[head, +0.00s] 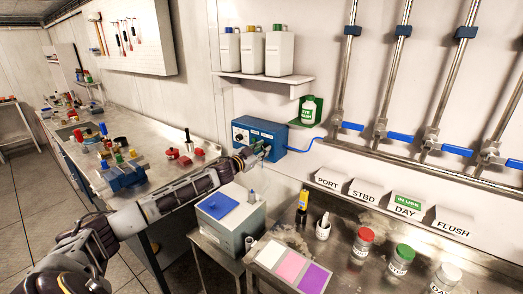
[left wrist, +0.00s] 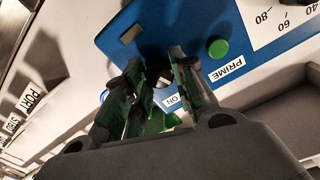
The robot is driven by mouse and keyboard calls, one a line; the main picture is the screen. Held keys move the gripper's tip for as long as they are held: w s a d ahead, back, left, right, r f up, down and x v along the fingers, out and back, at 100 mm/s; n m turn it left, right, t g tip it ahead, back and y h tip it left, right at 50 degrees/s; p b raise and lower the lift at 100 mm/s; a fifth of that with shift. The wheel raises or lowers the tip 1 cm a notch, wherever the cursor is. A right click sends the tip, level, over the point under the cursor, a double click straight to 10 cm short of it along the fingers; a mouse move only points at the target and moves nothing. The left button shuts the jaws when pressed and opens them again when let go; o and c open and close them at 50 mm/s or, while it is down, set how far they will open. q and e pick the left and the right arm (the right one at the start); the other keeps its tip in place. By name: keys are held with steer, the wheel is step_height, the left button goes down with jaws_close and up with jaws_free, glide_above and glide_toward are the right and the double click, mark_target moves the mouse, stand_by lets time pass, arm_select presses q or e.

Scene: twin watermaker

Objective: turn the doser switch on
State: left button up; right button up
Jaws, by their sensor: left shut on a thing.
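The doser is a blue box (head: 258,131) on the wall with a white dial face. In the left wrist view its blue panel (left wrist: 190,28) shows a green button (left wrist: 218,48) labelled PRIME and an ON label (left wrist: 170,100). My left gripper (head: 257,152) is at the doser's front, at its lower right part. In the left wrist view its fingers (left wrist: 157,73) are closed around the doser switch beside the ON label. The fingers hide most of the switch, so its position cannot be told. My right gripper is not in view.
A shelf (head: 265,78) with white bottles is above the doser. A green holder (head: 311,110) and blue tube are to its right. Jars stand on the bench at lower right.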

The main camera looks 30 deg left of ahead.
arm_select(q)
steer(key=shift+m+p, duration=0.3)
steer(key=shift+m, duration=0.3)
steer(key=shift+m+p, duration=0.5)
steer(key=shift+m, duration=0.7)
steer(key=shift+m+p, duration=0.3)
steer(key=shift+m, duration=0.5)
steer(key=m+p, duration=0.1)
steer(key=m, duration=0.2)
steer(key=shift+m, duration=1.3)
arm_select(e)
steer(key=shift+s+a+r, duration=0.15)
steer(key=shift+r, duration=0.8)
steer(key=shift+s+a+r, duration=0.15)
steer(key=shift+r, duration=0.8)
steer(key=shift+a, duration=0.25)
